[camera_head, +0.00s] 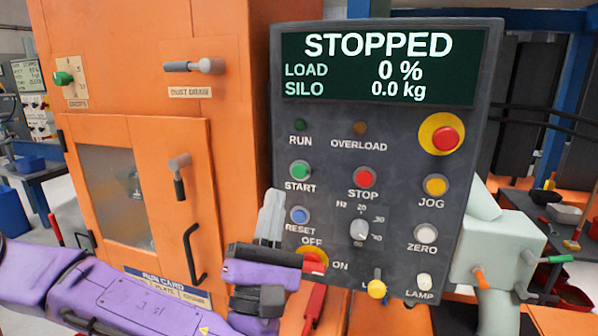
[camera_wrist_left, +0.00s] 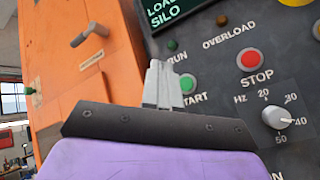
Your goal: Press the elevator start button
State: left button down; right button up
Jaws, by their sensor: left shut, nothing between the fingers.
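The green START button (camera_head: 300,170) sits on the dark control panel (camera_head: 400,150), left of the red STOP button (camera_head: 365,177). The panel display (camera_head: 380,67) reads STOPPED, LOAD 0 %, SILO 0.0 kg. My left gripper (camera_head: 275,195) is shut and empty, its fingertips just below and left of the START button in the head view. In the left wrist view the START button (camera_wrist_left: 187,84) shows just right of the fingertips (camera_wrist_left: 162,68). I cannot tell whether they touch the panel. My right gripper is not in view.
Close by are the blue RESET button (camera_head: 299,215), Hz dial (camera_head: 359,230), yellow JOG button (camera_head: 435,185) and a red emergency button (camera_head: 442,134). The orange cabinet (camera_head: 160,90) with handles stands left of the panel. A red-and-yellow OFF/ON switch (camera_head: 313,258) is below, partly behind my arm.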

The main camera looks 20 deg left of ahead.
aim_at(300, 172)
pick_arm(q)
jog(key=w+p, duration=0.4)
jog(key=w, duration=0.5)
jog(key=shift+d, duration=0.2)
jog(key=shift+w, duration=0.1)
dwell(2.0)
jog(key=shift+w, duration=0.3)
